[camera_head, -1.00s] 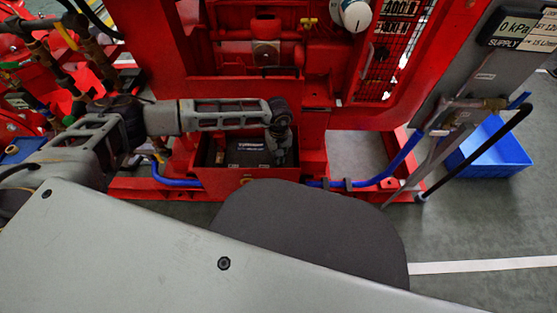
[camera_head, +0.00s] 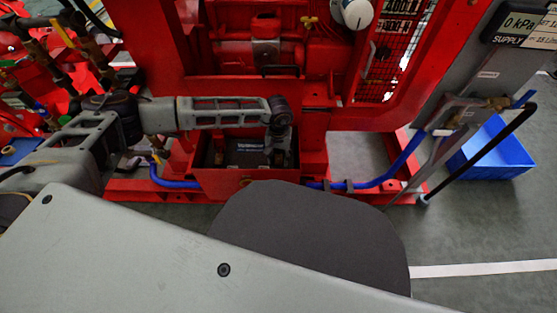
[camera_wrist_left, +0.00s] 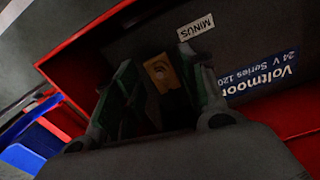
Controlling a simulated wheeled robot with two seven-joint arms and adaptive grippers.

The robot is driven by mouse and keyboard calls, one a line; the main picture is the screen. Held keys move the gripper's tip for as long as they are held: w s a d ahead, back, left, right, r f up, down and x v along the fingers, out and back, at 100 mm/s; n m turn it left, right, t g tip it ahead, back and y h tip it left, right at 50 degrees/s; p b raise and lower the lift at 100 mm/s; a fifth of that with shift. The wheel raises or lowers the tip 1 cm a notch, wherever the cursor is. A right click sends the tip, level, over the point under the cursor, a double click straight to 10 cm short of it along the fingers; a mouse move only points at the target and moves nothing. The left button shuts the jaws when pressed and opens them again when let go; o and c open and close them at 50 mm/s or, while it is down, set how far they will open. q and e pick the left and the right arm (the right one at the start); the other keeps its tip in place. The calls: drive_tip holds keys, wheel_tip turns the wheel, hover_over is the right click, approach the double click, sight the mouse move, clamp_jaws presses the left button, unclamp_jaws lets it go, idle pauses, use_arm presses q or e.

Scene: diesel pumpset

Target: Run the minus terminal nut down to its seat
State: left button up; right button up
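The black battery (camera_head: 246,151) sits in a red tray (camera_head: 243,180) low on the red pumpset. In the left wrist view its top (camera_wrist_left: 245,42) carries a MINUS label (camera_wrist_left: 196,27) and blue Voltmoor lettering. A brass-coloured terminal piece (camera_wrist_left: 161,72) with a round detail shows beside the label, between my left fingers. I cannot clearly separate the nut from it. My left gripper (camera_wrist_left: 158,66) points down over this end of the battery, its fingers apart on either side of the brass piece. In the head view the left gripper (camera_head: 281,150) hangs over the tray's right part. My right gripper is out of view.
The tray's red wall (camera_wrist_left: 85,40) stands close beside the left gripper. A red frame post (camera_head: 314,140) is just right of it. A blue hose (camera_head: 375,181) runs along the base. A blue bin (camera_head: 492,150) stands on the floor at right.

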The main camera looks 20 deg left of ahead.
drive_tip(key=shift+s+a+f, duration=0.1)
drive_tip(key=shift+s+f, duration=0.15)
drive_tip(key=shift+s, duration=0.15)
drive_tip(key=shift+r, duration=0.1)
use_arm(q)
drive_tip(key=shift+r+p, duration=0.75)
drive_tip(key=shift+r, duration=0.3)
drive_tip(key=shift+r+p, duration=1.5)
drive_tip(key=shift+r, duration=0.9)
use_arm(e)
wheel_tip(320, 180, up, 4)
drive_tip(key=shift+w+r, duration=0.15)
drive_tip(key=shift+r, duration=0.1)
